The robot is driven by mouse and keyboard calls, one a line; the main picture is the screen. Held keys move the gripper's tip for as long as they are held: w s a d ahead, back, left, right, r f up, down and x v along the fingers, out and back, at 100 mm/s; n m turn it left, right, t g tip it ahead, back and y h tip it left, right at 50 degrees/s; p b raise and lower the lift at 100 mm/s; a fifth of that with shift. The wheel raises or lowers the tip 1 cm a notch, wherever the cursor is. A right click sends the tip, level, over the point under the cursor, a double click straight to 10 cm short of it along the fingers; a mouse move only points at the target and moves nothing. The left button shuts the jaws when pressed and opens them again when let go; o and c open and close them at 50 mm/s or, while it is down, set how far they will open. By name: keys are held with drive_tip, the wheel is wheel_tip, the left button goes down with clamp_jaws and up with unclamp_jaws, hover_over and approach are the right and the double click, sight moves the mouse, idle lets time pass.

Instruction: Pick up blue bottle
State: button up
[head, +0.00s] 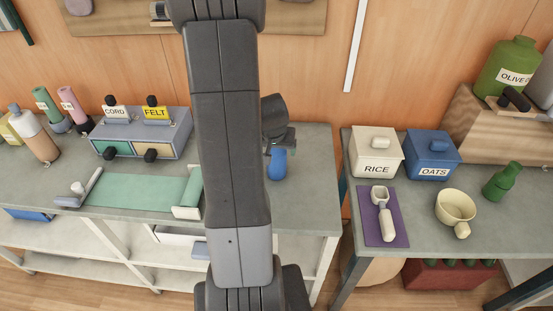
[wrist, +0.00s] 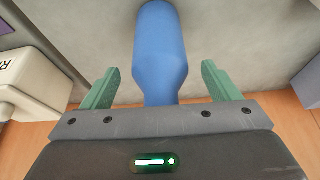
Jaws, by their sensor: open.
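The blue bottle (head: 278,164) stands on the right part of the left grey table in the head view, close beside my arm. My gripper (head: 277,143) is just above it there, its fingers mostly hidden by dark wrist parts. In the wrist view the blue bottle (wrist: 158,50) lies between the two green fingers of my gripper (wrist: 158,80). The fingers are wide apart, with a gap on each side of the bottle. The bottle's near end is hidden behind the gripper body.
The left table (head: 318,150) ends at a gap before the right table (head: 412,246). The rice box (head: 376,155), also in the wrist view (wrist: 30,75), and the oats box (head: 432,156) stand right of the gap. A drawer unit (head: 180,125) and a green mat (head: 140,190) are left of my arm.

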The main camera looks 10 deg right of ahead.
drive_tip(key=shift+x, duration=1.2)
drive_tip(key=shift+c, duration=0.2)
drive_tip(key=c, duration=1.3)
wheel_tip(320, 180, up, 10)
drive_tip(key=shift+r+p, duration=0.1)
drive_tip(key=shift+p, duration=0.2)
drive_tip(key=shift+c, duration=0.2)
